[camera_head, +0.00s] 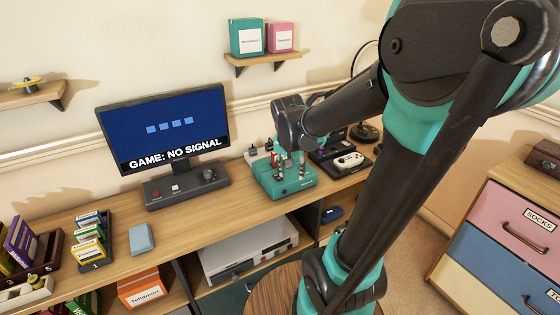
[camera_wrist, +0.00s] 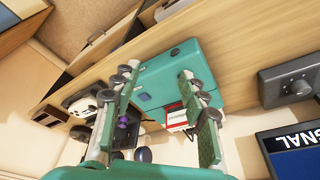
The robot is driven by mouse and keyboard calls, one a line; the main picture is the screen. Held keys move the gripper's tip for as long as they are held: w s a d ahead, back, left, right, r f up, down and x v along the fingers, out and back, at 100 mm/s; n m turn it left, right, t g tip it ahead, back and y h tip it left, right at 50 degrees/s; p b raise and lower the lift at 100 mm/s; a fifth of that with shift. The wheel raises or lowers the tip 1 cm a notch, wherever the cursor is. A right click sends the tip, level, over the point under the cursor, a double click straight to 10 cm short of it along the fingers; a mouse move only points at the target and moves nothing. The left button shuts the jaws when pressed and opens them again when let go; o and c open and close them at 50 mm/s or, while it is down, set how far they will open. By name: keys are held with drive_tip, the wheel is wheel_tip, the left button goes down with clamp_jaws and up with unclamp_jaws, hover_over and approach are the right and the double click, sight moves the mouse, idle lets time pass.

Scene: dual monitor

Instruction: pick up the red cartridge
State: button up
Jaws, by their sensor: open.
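The red cartridge (camera_wrist: 176,118), with a white label, stands at the teal console (camera_wrist: 165,65) in the wrist view, toward the console's far edge from the front. My gripper (camera_wrist: 158,72) is open, with one finger on each side of the cartridge and a gap showing to the left finger. The right finger is close to the cartridge; I cannot tell if it touches. In the head view my gripper (camera_head: 291,166) is over the teal console (camera_head: 285,188), and the cartridge is largely hidden behind the fingers.
A monitor (camera_head: 165,125) on a grey base stands left of the console. A dark console with a white controller (camera_head: 350,160) is close on the right. A rack of cartridges (camera_head: 90,240) and a blue block (camera_head: 141,239) are at left. A shelf (camera_head: 263,59) hangs above.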

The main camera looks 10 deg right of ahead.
drive_tip(key=w+a+r+m+g+h, duration=0.1)
drive_tip(key=w+a+r+m, duration=0.2)
drive_tip(key=w+r+m, duration=0.4)
drive_tip(key=w+a+r+m+g+h, duration=0.15)
drive_tip(key=w+a+r, duration=0.25)
drive_tip(key=w, duration=0.6)
drive_tip(key=shift+m+t+h, duration=0.25)
drive_tip(key=shift+m+t, duration=0.1)
drive_tip(key=shift+t, duration=0.1)
drive_tip(key=x, duration=1.2)
drive_tip(key=shift+s+d, duration=0.1)
drive_tip(key=shift+s, duration=0.05)
drive_tip(key=shift+x, duration=2.55)
drive_tip(key=shift+d, duration=0.2)
drive_tip(key=shift+c, duration=0.2)
clamp_jaws()
